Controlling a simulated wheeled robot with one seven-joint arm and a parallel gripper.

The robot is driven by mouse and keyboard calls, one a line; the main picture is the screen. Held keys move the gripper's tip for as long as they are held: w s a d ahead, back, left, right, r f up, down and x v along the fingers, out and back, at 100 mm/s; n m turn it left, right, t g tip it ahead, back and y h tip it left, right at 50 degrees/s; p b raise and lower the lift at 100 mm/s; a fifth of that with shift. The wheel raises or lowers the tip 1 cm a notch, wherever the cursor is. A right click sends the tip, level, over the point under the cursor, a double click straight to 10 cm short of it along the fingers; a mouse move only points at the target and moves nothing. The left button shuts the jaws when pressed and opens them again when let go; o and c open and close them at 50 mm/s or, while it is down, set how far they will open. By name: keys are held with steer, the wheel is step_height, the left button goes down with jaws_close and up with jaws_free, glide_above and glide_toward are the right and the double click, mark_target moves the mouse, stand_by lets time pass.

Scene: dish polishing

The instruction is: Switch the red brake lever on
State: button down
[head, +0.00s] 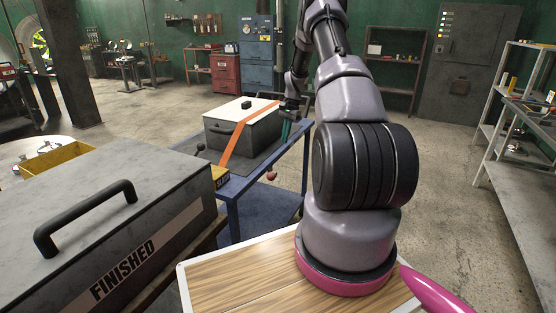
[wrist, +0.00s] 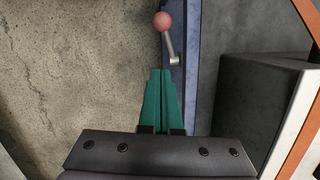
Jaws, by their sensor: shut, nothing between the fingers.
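The red brake lever has a red ball knob (head: 271,176) and sits at the near side edge of the blue cart (head: 232,212) in the head view. In the wrist view its knob (wrist: 163,20) is at the top, with a short grey metal stem (wrist: 170,47) running down to a pivot at the blue edge. My gripper (head: 287,128) is beside the cart's right edge, with its green fingers pointing down. In the wrist view the fingers (wrist: 160,72) are together and empty. Their tips appear just below the lever's pivot; I cannot tell whether they touch it.
A grey box (head: 243,130) with an orange strap stands on the cart, left of my gripper. A large grey case marked FINISHED (head: 130,210) fills the near left. Grey shelving (head: 510,130) stands at the right. Concrete floor (head: 425,185) is clear between the cart and shelving.

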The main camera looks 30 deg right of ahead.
glide_toward(273, 175)
steer(key=w+d+f, duration=0.3)
steer(key=w+f, duration=0.1)
steer(key=a+f, duration=0.1)
steer(key=s+a+f, duration=0.1)
steer(key=f, duration=0.1)
steer(key=shift+s+a, duration=0.2)
steer(key=shift+a, duration=0.1)
steer(key=shift+a, duration=0.1)
